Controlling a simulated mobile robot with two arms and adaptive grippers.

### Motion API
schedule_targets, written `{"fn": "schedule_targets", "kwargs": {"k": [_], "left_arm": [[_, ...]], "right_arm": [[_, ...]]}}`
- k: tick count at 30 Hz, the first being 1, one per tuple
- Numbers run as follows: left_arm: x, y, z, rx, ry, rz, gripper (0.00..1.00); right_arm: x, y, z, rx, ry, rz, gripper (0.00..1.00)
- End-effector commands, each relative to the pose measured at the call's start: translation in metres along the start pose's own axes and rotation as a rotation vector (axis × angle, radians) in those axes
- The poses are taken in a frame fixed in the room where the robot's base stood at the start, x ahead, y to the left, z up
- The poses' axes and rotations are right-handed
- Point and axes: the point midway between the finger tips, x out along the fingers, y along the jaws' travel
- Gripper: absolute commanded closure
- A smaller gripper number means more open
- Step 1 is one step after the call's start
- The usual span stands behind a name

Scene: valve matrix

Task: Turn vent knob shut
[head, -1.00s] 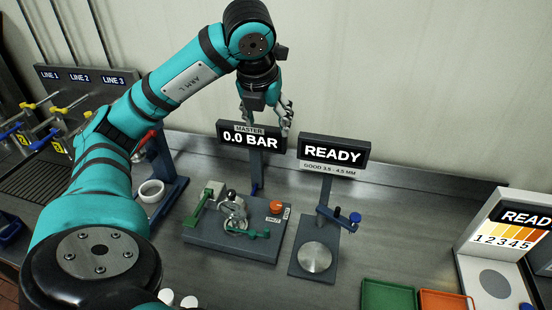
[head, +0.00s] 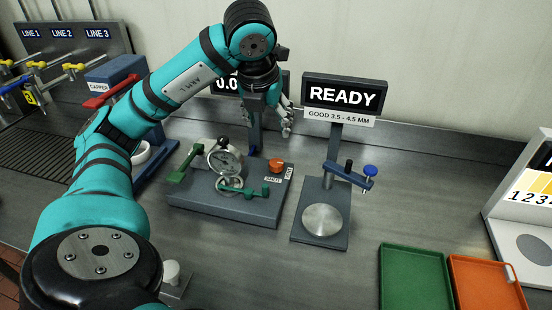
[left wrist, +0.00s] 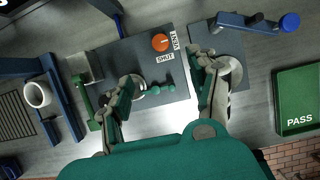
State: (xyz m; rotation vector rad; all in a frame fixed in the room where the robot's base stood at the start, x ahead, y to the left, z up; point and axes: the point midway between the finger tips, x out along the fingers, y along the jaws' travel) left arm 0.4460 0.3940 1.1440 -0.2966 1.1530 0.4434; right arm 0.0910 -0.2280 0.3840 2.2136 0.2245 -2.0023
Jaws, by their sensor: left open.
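The vent knob (head: 276,165) is orange and sits at the back right of a grey block (head: 225,205). In the left wrist view the knob (left wrist: 160,42) lies beyond the fingertips, with labels SHUT and VENT beside it. Its exact pointer direction is too small to tell. My left gripper (head: 286,120) hangs above and behind the block in the head view, apart from the knob. In the left wrist view its two fingers (left wrist: 166,78) are spread wide with nothing between them in grip. My right gripper is not in view.
The block also carries a round gauge (head: 224,158) and green levers (head: 250,192). My arm partly hides a pressure display behind it. To the right stand the READY stand (head: 345,95), a green tray (head: 413,280) and an orange tray (head: 485,285). A capper (head: 115,72) stands left.

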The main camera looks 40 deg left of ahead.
Motion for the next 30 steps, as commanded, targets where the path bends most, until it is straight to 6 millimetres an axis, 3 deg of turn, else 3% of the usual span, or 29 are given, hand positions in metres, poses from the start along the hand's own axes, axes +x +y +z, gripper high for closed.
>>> {"fn": "schedule_targets", "kwargs": {"k": [5, 13, 24, 30], "left_arm": [[0.015, -0.001, -0.002, 0.001, 0.003, -0.001, 0.39], [0.068, 0.000, -0.003, -0.001, 0.007, 0.002, 0.39], [0.142, 0.001, -0.002, 0.000, 0.005, 0.001, 0.39], [0.167, 0.000, -0.001, 0.000, 0.002, 0.000, 0.39]], "right_arm": [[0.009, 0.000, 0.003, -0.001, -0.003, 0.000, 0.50], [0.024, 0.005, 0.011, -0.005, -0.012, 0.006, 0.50], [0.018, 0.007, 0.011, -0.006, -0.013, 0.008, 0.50], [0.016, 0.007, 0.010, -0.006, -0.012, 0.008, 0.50]]}}
